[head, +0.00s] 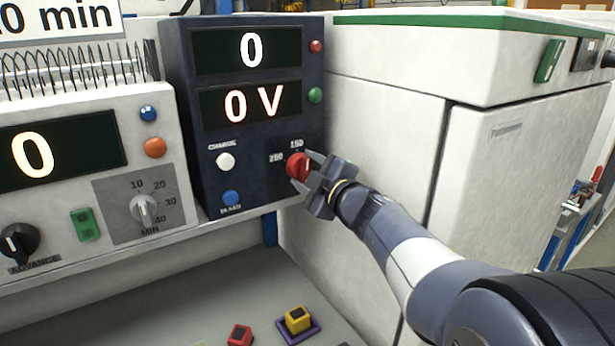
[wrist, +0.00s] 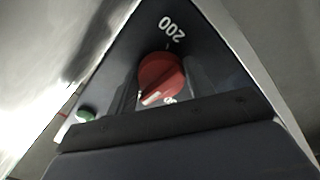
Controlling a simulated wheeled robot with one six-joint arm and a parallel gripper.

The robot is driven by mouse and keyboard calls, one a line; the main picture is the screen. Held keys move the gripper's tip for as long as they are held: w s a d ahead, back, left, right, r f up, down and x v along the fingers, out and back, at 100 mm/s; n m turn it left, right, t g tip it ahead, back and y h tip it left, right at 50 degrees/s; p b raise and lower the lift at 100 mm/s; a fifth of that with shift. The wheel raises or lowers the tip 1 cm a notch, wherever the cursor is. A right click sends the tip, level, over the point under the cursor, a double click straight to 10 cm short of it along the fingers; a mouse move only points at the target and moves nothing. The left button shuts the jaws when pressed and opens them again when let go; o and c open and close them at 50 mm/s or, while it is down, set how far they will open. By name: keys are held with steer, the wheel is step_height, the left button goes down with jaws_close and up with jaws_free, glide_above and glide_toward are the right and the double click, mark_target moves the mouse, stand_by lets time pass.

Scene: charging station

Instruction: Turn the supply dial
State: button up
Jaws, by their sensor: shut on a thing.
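The supply dial (head: 297,166) is a red knob low on the right of the dark blue supply unit (head: 262,128). The labels 150 and 200 stand around it, and the unit's displays read 0 and 0 V. My gripper (head: 307,168) is at the knob, with its two fingers shut on it from either side. In the wrist view the red knob (wrist: 160,76) sits between the two dark fingers, with a white pointer mark on its face. The label 200 shows above it. Part of the knob is hidden behind my gripper's body.
A grey unit (head: 90,165) with a minute dial (head: 146,208) stands at the left. A large white cabinet (head: 385,130) stands close on the right. A red block (head: 240,335) and a yellow block (head: 298,319) on a purple base are on the bench below.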

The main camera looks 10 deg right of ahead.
steer(key=shift+n, duration=0.3)
stand_by(0.4)
steer(key=o, duration=1)
steer(key=shift+c, duration=0.2)
steer(key=shift+s, duration=0.1)
steer(key=v, duration=1)
steer(key=shift+s, duration=0.3)
steer(key=shift+d, duration=0.1)
